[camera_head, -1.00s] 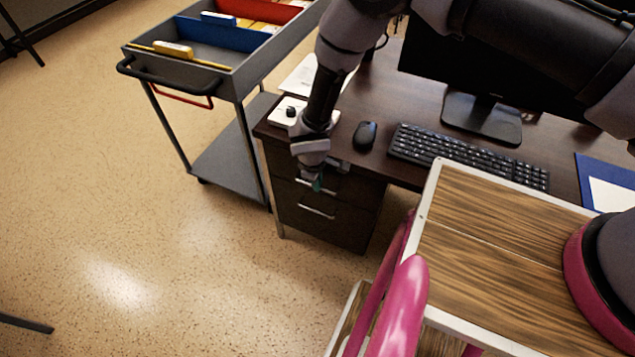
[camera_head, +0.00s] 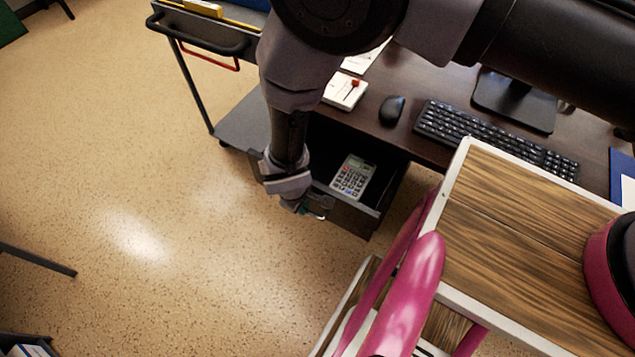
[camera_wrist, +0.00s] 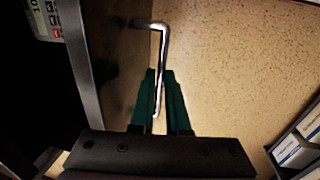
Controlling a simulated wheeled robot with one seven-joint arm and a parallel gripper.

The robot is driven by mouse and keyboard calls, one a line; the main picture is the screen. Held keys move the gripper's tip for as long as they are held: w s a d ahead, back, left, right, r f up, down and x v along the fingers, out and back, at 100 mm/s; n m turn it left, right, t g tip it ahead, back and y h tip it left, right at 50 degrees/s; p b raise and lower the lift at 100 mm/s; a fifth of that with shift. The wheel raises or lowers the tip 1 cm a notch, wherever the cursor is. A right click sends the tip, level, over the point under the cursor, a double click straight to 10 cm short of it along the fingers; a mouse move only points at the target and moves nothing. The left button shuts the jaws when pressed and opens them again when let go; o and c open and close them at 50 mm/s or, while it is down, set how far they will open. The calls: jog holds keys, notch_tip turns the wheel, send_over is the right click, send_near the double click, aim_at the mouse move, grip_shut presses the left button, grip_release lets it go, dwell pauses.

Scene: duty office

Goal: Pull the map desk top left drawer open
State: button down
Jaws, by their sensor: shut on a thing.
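The map desk's top left drawer (camera_head: 372,213) stands pulled out from under the dark desk top (camera_head: 440,85). A grey calculator (camera_head: 353,176) lies inside it, and its corner also shows in the wrist view (camera_wrist: 46,20). My gripper (camera_head: 306,211) is at the drawer's front. In the wrist view, its green fingers (camera_wrist: 161,92) are shut on the silver bar handle (camera_wrist: 161,40), one finger on each side of the bar. The drawer's front face (camera_wrist: 118,60) is beside the handle. My wrist hides the left part of the drawer in the head view.
A grey cart (camera_head: 243,122) stands left of the desk, close to the drawer. A mouse (camera_head: 392,110), a keyboard (camera_head: 490,140) and a white pad (camera_head: 345,91) lie on the desk. The speckled floor (camera_head: 150,180) in front of the drawer is clear.

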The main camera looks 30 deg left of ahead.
jog(key=s, duration=1.6)
jog(key=shift+s+d, duration=0.15)
jog(key=shift+d, duration=0.15)
jog(key=c, duration=0.9)
grip_release()
jog(key=r, duration=0.3)
jog(key=s+r, duration=0.1)
jog(key=r, duration=0.3)
jog(key=s+r, duration=0.1)
jog(key=r, duration=0.2)
jog(key=shift+r, duration=0.3)
